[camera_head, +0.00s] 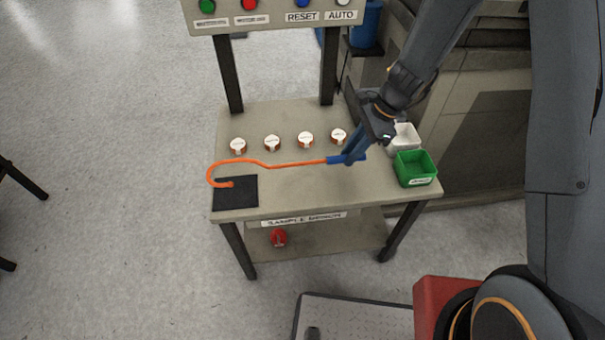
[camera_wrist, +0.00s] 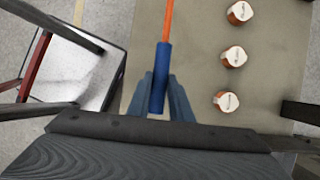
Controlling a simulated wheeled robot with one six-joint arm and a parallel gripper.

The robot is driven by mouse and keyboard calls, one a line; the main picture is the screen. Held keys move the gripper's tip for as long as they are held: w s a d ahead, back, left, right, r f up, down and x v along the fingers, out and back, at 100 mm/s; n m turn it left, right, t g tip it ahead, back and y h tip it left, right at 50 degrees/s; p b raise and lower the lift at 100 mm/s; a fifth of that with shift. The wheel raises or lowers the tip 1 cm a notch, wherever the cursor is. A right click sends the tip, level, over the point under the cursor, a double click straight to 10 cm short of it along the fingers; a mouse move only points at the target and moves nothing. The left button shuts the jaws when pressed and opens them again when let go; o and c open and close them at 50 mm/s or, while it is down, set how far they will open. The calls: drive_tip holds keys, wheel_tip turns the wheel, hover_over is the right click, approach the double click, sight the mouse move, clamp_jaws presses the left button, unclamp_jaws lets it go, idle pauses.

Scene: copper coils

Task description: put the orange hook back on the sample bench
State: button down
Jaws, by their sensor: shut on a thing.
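The orange hook (camera_head: 290,164) is a long orange rod with a curved end at the left and a blue handle at the right. My gripper (camera_head: 353,157) is shut on the blue handle, over the right part of the sample bench (camera_head: 290,190). The curved end shows over the black mat (camera_head: 236,193) at the bench's front left. I cannot tell whether the hook touches the bench. In the wrist view, the blue handle (camera_wrist: 161,78) is between my fingers (camera_wrist: 160,95), and the orange rod runs out of the top edge.
Several copper coils with white labels (camera_head: 272,143) stand in a row behind the hook. A green bin (camera_head: 415,168) and a white bin (camera_head: 405,138) stand at the bench's right end. A button panel (camera_head: 275,14) rises behind. A red object (camera_head: 278,238) lies on the lower shelf.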

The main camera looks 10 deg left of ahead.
wheel_tip(320, 180, down, 5)
drive_tip(key=shift+w+d+f+p, duration=0.1)
drive_tip(key=shift+p, duration=0.4)
drive_tip(key=shift+f+p, duration=0.45)
drive_tip(key=shift+f, duration=1.8)
drive_tip(key=c, duration=1.6)
unclamp_jaws()
drive_tip(key=b+v, duration=0.2)
drive_tip(key=v, duration=1)
drive_tip(key=shift+b, duration=0.35)
drive_tip(key=s+d+r+n+h, duration=0.1)
drive_tip(key=s+d+r+n, duration=0.2)
drive_tip(key=s+r+n, duration=0.2)
drive_tip(key=s+d+r+n+t+h, duration=0.1)
drive_tip(key=s+d+r+n+h, duration=0.1)
drive_tip(key=s+d+r+n, duration=0.1)
drive_tip(key=s+d+r+n+t+h, duration=0.1)
drive_tip(key=s+d+r+n, duration=0.3)
drive_tip(key=s+r+n, duration=0.2)
drive_tip(key=shift+s+d+r+n+h, duration=0.1)
drive_tip(key=shift+s+r+n+h, duration=0.1)
drive_tip(key=shift+s, duration=0.45)
drive_tip(key=shift+s+r+n+h, duration=0.1)
drive_tip(key=shift+s+r+n, duration=0.1)
drive_tip(key=shift+s, duration=0.45)
